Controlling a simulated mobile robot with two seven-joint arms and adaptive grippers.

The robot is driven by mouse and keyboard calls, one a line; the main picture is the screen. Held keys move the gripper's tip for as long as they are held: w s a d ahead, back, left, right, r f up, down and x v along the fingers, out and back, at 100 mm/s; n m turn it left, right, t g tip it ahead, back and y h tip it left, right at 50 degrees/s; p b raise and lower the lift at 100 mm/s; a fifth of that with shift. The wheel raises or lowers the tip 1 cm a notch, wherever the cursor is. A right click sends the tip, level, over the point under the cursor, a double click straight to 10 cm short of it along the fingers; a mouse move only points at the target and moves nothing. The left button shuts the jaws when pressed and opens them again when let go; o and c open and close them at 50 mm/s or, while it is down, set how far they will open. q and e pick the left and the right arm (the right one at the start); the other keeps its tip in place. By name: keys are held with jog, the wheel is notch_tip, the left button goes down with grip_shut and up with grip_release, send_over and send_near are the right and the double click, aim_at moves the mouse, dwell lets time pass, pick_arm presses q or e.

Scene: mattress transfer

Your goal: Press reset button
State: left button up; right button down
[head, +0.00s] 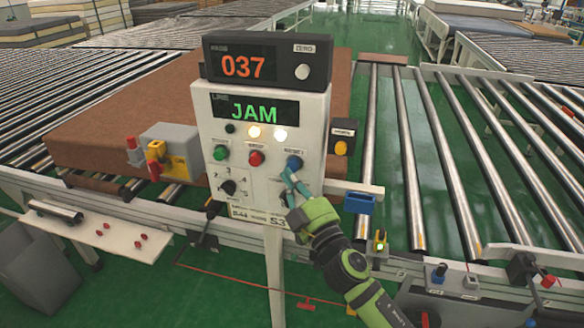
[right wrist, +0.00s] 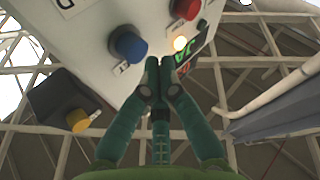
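The white control panel (head: 262,185) shows "JAM" in green on its display. A blue button (head: 294,162) sits at the panel's right, under a small label hard to read; it also shows in the right wrist view (right wrist: 128,45). A red button (head: 256,158) and a green button (head: 221,153) are to its left. My right gripper (head: 288,176) is just below the blue button in the head view. In the right wrist view its fingertips (right wrist: 159,66) are together, empty and beside the blue button; contact cannot be told. My left gripper is out of view.
A counter box (head: 267,62) reading "037" tops the panel. A yellow button box (head: 342,138) is at its right side. A brown mattress (head: 110,110) lies behind on the rollers. A blue clip-like part (head: 359,203) is on the rail right of the gripper.

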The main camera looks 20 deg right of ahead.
jog(key=shift+w, duration=0.1)
dwell(0.3)
jog(key=shift+w+d, duration=0.25)
jog(key=shift+w, duration=0.05)
jog(key=shift+w+d, duration=0.45)
jog(key=shift+w, duration=0.2)
dwell(1.2)
jog(key=shift+s, duration=0.1)
jog(key=shift+s+a, duration=0.7)
jog(key=shift+s, duration=0.25)
jog(key=s+a, duration=0.1)
jog(key=s, duration=0.1)
jog(key=s+a, duration=0.1)
jog(key=s, duration=0.1)
jog(key=shift+a, duration=0.4)
